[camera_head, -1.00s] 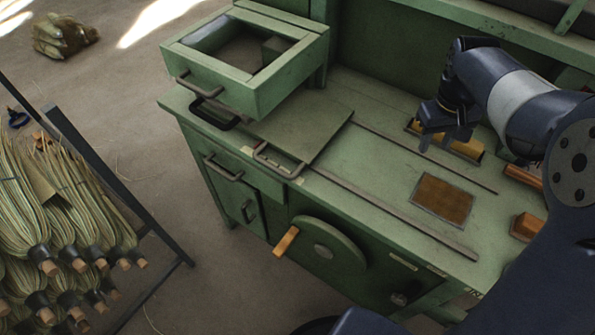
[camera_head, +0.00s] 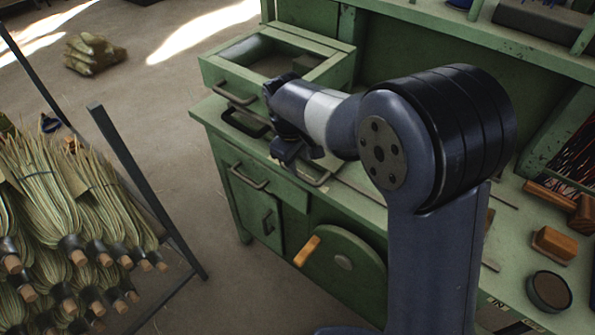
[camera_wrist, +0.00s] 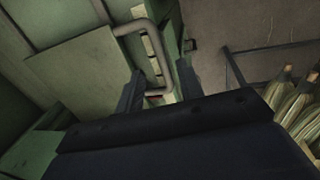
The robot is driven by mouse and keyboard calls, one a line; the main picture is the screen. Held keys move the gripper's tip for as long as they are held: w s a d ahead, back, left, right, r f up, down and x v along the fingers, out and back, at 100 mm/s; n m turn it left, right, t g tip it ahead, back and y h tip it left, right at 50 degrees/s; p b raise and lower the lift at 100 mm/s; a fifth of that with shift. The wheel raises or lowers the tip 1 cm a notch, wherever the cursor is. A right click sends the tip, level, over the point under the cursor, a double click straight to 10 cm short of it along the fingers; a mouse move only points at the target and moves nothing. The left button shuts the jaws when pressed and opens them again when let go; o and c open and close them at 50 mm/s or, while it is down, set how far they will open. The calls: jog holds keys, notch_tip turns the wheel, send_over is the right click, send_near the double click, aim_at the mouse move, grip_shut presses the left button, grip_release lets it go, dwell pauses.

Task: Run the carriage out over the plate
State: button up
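The carriage is a flat green panel (camera_wrist: 85,75) with a grey U-shaped handle (camera_wrist: 158,48), at the left end of the bench rails. In the head view my arm hides most of it, but part of the handle (camera_head: 322,182) shows. My gripper (camera_head: 298,152) is over the handle, fingers pointing down. In the wrist view my gripper (camera_wrist: 160,72) is open, with the handle's bar showing between its two fingers. I cannot tell whether they touch it. The brown inset plate is hidden behind my arm in the head view.
A green open-topped drawer box (camera_head: 225,73) stands behind the carriage. A crank wheel (camera_head: 345,262) with a wooden knob is on the bench front. A wooden block (camera_head: 554,244) and a round tin (camera_head: 549,291) sit at right. A rack of brooms (camera_head: 45,175) stands at left.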

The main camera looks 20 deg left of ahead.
aim_at(302, 176)
jog(key=f, duration=0.3)
jog(key=w+f, duration=0.1)
jog(key=f, duration=0.1)
jog(key=shift+d+f, duration=0.25)
jog(key=shift+f, duration=0.1)
jog(key=shift+c, duration=0.4)
grip_shut()
